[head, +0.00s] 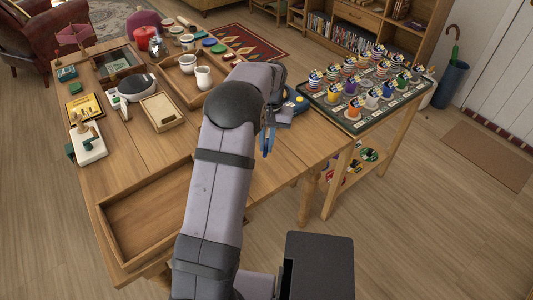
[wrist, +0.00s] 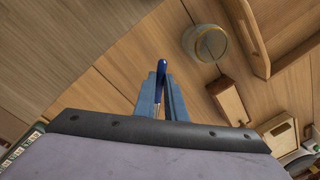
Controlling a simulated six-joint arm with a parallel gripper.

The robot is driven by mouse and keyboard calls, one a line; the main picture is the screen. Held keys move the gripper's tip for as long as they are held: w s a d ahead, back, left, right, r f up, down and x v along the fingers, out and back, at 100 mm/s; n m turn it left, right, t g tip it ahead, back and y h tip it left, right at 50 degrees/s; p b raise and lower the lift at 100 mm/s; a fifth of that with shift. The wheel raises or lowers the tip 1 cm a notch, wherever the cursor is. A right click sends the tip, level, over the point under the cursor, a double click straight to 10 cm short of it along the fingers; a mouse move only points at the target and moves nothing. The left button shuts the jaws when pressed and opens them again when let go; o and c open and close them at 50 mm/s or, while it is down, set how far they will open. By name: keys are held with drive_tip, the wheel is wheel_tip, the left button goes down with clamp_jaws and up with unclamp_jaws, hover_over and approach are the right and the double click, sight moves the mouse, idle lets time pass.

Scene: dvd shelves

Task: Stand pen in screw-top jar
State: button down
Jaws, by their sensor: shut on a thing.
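My gripper (wrist: 161,92) is shut on a dark blue pen (wrist: 161,78), which stands up between the two blue fingers in the wrist view. In the head view my gripper (head: 267,141) points down over the right part of the wooden table, and I cannot make out the pen there. A round, clear jar (wrist: 205,43) shows in the wrist view, up and to the right of the pen and apart from it. My arm seems to hide the jar in the head view.
A wooden block (wrist: 229,102) lies near the jar. An empty wooden tray (head: 140,220) is at the table's front left. A board of striped and coloured cups (head: 352,128) stands on the right. Several small items crowd the table's left and back.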

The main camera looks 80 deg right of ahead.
drive_tip(key=shift+r, duration=0.8)
drive_tip(key=shift+w, duration=0.1)
